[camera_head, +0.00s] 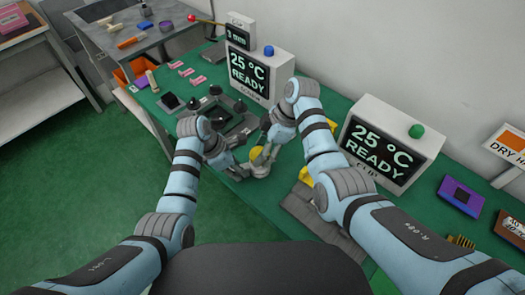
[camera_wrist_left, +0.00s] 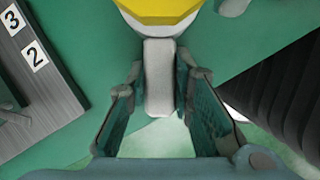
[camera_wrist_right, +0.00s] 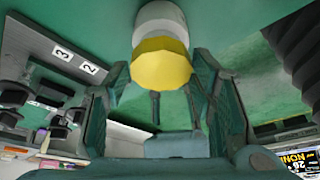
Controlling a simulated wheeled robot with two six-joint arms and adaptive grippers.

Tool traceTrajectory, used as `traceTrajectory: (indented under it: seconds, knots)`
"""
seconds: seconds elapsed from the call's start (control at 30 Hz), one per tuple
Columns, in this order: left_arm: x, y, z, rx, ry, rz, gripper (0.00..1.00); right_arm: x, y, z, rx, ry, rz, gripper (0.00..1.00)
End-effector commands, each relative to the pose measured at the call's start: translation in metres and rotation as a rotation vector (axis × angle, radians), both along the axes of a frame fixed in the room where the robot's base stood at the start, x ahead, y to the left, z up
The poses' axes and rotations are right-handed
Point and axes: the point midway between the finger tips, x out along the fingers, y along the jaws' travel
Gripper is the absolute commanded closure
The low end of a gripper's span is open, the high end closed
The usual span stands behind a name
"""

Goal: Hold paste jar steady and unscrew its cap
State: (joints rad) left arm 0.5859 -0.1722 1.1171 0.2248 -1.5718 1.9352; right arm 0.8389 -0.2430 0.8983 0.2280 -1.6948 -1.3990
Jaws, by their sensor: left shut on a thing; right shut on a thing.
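The paste jar (camera_head: 261,170) is pale grey-white with a yellow cap (camera_head: 257,152), and stands near the front edge of the green bench. In the left wrist view a pale block-like grip (camera_wrist_left: 158,78) sticks out from the jar below the yellow cap (camera_wrist_left: 160,10). My left gripper (camera_head: 240,170) is shut on this grip from the left side. My right gripper (camera_head: 264,152) is shut on the yellow cap from above. In the right wrist view the cap (camera_wrist_right: 161,62) sits between the fingers, with the jar body (camera_wrist_right: 160,20) beyond it. The cap appears seated on the jar.
A dark fixture tray (camera_head: 218,115) with black knobs lies behind my left gripper. Two READY display boxes, one with a blue button (camera_head: 262,75) and one with a green button (camera_head: 390,145), stand at the back.

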Motion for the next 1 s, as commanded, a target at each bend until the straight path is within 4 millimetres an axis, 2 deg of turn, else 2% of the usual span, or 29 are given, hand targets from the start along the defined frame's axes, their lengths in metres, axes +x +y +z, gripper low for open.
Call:
traceTrajectory:
  seconds: [0.47, 0.8, 1.0]
  knots:
    - [0.0, 0.0, 0.0, 0.0, 0.0, 0.0, 1.0, 0.0, 0.0, 0.008, 0.0, -0.001, 0.0, 0.83]
    - [0.0, 0.0, 0.0, 0.0, 0.0, 0.0, 1.0, 0.0, 0.0, 0.036, 0.0, -0.002, -0.001, 0.83]
    - [0.0, 0.0, 0.0, 0.0, 0.0, 0.0, 1.0, 0.0, 0.0, 0.037, 0.0, 0.0, -0.001, 0.83]
